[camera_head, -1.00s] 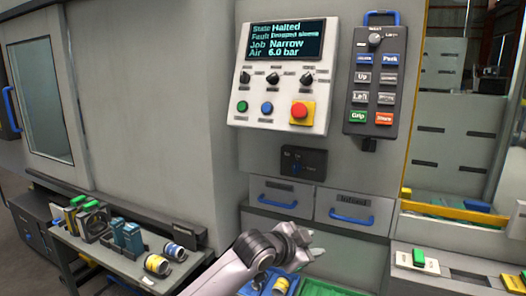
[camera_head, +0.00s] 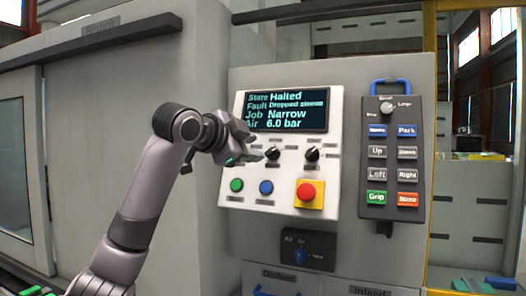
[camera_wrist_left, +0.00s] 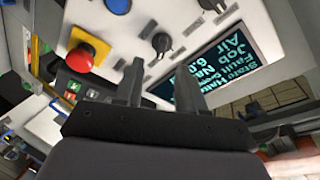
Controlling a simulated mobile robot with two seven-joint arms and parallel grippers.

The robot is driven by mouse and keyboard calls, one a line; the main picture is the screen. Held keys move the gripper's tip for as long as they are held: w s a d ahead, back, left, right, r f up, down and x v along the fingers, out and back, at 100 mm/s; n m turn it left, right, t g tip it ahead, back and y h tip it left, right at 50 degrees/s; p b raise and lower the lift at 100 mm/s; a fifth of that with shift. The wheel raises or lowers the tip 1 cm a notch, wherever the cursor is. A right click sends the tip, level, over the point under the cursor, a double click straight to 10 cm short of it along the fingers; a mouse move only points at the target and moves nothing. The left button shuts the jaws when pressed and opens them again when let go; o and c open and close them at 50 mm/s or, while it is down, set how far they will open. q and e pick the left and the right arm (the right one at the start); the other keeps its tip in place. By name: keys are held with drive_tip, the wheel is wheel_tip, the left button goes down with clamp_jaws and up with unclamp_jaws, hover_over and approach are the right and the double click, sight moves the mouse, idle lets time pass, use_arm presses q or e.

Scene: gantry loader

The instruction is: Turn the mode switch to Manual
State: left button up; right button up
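The control panel (camera_head: 228,190) carries a row of black rotary switches under its screen. The middle switch (camera_head: 272,153) and right switch (camera_head: 312,154) show in the head view; my left gripper (camera_head: 252,155) hides the leftmost one. The labels are too small to tell which is the mode switch. In the left wrist view my left gripper (camera_wrist_left: 158,85) has its two fingers apart, with nothing between them. The middle switch (camera_wrist_left: 162,42) shows beyond the fingertips, and another switch (camera_wrist_left: 213,5) is at the top edge. My right gripper is not in view.
The screen (camera_head: 287,110) reads Halted, Dropped sleeve, Narrow, 6.0 bar. A red stop button (camera_head: 308,193), blue button (camera_head: 266,187) and green button (camera_head: 236,185) sit below the switches. A pendant (camera_head: 393,160) with its own knob hangs to the right. A dark switch box (camera_head: 308,250) is below.

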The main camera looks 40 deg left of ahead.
sight(271, 151)
use_arm(q)
drive_tip(key=p+x, duration=0.2)
drive_tip(key=x, duration=0.5)
drive_tip(key=shift+r, duration=0.15)
clamp_jaws()
